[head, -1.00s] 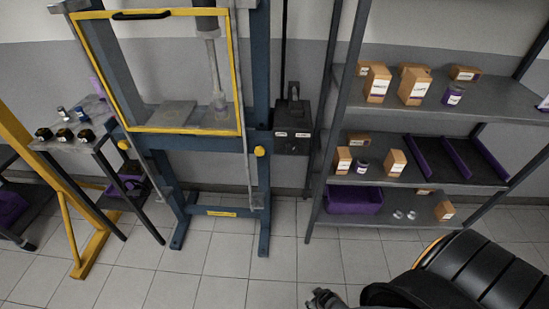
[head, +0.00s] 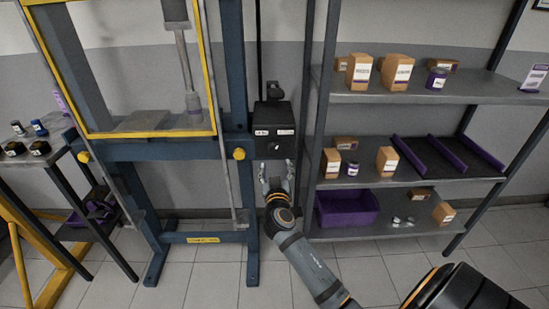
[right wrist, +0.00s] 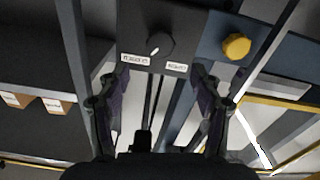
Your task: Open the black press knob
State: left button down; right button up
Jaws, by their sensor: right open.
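The black press knob (right wrist: 160,46) has a white pointer line and sits on the face of a black box (right wrist: 188,20), beside two white labels (right wrist: 155,62), in the right wrist view. The labels' text is too small to read for sure. My right gripper (head: 276,168) is open and empty, just below the box. In the right wrist view its fingers (right wrist: 152,82) are spread, apart from the knob. My left gripper is out of view.
A yellow knob (right wrist: 236,46) stands beside the box on the blue press frame (head: 232,70). A grey shelf (head: 390,178) with boxes and a purple bin (head: 347,207) stands close on the right. A small table with parts is at the far left.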

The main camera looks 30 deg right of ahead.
aim_at(275, 150)
jog(key=p+x, duration=0.1)
jog(key=x, duration=0.9)
jog(key=shift+w+d+f, duration=0.1)
jog(key=shift+w, duration=0.15)
jog(key=c, duration=1.1)
jog(key=shift+c, duration=0.2)
